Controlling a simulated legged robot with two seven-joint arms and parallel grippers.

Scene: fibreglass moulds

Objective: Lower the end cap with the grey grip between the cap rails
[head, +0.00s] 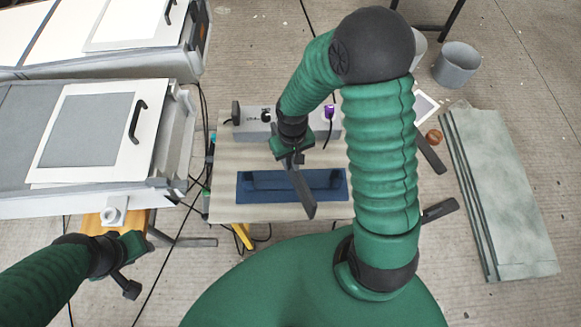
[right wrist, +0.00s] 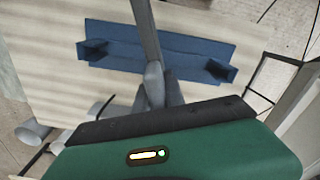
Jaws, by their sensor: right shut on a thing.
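The end cap (head: 306,196) is a dark grey, narrow panel in the head view. My right gripper (head: 291,156) is shut on it and holds it over the work table. In the right wrist view the end cap (right wrist: 146,35) shows nearly edge-on, with its grey grip (right wrist: 153,85) at my gripper. The cap rails are blue blocks at the left end (right wrist: 92,50) and right end (right wrist: 220,70) of a blue plate (right wrist: 155,58). The cap crosses in front of the plate, so I cannot tell its height above it. My left gripper (head: 130,268) is away at the lower left, its jaws unclear.
The pale work table (head: 225,205) carries a grey box (head: 255,120) behind the blue plate. Benches with white framed panels (head: 75,130) stand at the left. Greenish sheets (head: 505,195) and a grey bucket (head: 457,65) are on the floor at the right.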

